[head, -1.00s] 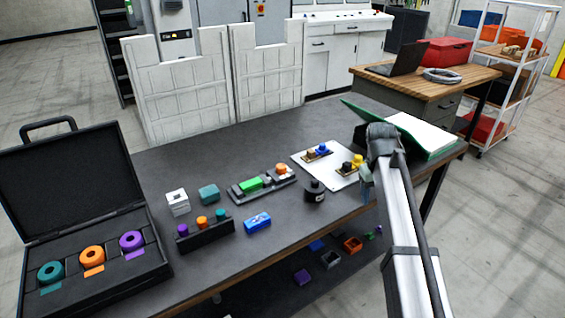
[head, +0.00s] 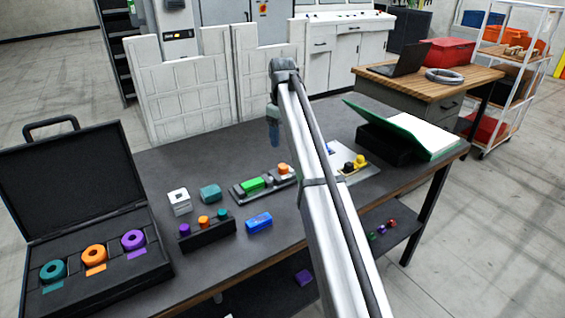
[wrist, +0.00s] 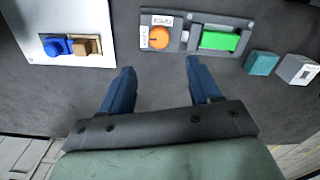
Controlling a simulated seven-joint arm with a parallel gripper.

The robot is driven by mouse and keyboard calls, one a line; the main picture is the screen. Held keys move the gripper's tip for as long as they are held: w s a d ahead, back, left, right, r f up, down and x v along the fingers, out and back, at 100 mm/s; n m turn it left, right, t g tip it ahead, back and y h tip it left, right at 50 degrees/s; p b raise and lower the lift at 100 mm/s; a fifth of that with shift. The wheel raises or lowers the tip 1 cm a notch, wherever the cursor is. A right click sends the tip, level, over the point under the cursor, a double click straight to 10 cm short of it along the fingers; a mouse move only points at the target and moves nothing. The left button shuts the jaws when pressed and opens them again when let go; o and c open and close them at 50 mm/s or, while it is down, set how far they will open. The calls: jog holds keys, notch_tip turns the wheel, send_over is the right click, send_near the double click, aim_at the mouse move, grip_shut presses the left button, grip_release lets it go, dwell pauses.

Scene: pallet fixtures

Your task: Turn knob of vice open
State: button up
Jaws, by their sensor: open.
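The vice (head: 240,190) is a grey fixture on the dark table, holding a green block (head: 252,184). Its orange knob (head: 283,169) sits at its right end in the head view. In the wrist view the orange knob (wrist: 156,38) is at the top middle, between white labels, with the green block (wrist: 220,40) to its right. My gripper (wrist: 160,72) is open and empty. Its two blue fingers point toward the knob, apart from it. In the head view my gripper (head: 274,132) hangs above the table, behind the vice; my arm hides the table right of the vice.
A white plate (wrist: 75,15) with a blue knob (wrist: 58,46) lies left in the wrist view. A teal block (head: 210,194), a white block (head: 179,202), a blue block (head: 258,222) and a rack (head: 207,235) stand near the vice. An open black case (head: 75,190) is at the left.

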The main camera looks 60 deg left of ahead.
aim_at(283, 165)
notch_tip(283, 165, down, 10)
jog(key=shift+f, duration=0.2)
dwell(0.4)
jog(key=c, duration=1)
